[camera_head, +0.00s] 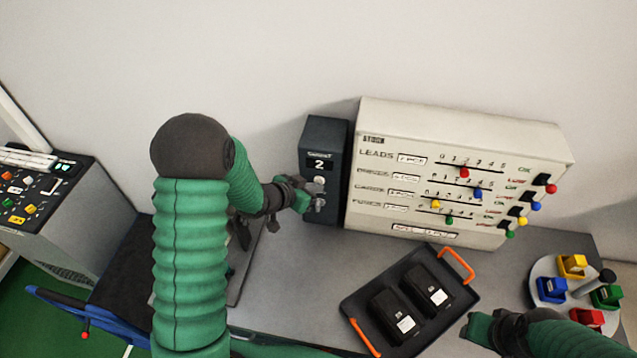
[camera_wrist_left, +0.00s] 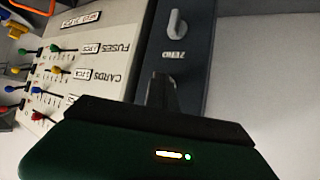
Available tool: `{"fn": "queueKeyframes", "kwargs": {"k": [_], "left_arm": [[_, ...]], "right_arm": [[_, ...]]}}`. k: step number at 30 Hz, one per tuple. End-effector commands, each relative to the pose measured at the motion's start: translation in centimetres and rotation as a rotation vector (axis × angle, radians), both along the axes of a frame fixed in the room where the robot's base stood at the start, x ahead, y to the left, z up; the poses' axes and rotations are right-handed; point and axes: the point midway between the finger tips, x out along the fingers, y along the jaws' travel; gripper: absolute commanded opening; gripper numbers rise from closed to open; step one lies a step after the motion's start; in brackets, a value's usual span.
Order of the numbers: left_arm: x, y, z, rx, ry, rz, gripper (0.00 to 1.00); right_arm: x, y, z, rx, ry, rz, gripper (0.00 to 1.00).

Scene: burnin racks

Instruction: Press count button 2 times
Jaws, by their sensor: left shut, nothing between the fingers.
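The dark counter box (camera_head: 325,137) stands upright against the wall, and its small display (camera_head: 319,164) reads 2. A pale round button (camera_head: 319,180) shows just below the display. My left gripper (camera_head: 317,196) is shut and empty at the front of the box, just below that button; I cannot tell whether it touches the box. In the left wrist view the shut fingers (camera_wrist_left: 161,92) are in front of the dark box face (camera_wrist_left: 200,50), near a grey lever (camera_wrist_left: 177,23) and a label reading ZERO. My right gripper (camera_head: 475,328) is low at the right, its jaws unclear.
A cream panel (camera_head: 480,120) with coloured sliders stands right of the counter box. A black tray (camera_head: 365,300) with orange handles holds two dark packs. A round stand (camera_head: 545,268) carries coloured blocks. Another control console (camera_head: 75,215) is at the left.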

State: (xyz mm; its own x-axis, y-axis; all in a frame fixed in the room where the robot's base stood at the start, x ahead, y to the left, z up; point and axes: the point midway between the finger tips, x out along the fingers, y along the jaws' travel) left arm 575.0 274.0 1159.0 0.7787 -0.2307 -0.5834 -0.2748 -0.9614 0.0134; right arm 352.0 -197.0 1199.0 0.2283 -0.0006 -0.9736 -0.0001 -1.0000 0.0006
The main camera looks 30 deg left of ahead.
Motion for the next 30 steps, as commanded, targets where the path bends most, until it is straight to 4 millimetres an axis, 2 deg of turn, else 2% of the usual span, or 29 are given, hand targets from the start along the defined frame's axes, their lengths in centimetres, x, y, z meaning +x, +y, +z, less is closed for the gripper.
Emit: {"fn": "queueKeyframes", "kwargs": {"k": [14,23,30], "left_arm": [[-1.7,-0.5,0.0,0.001,-0.001,-0.001,0.00],[-1.9,-0.5,0.0,0.000,0.000,0.000,0.00],[-4.1,-1.0,0.0,0.000,0.000,0.001,0.00]], "right_arm": [[0.0,0.0,-0.2,0.000,0.000,0.000,0.34],[0.0,0.0,-0.2,0.000,0.000,0.000,0.34],[0.0,0.0,-0.5,0.000,0.000,0.000,0.34]]}}
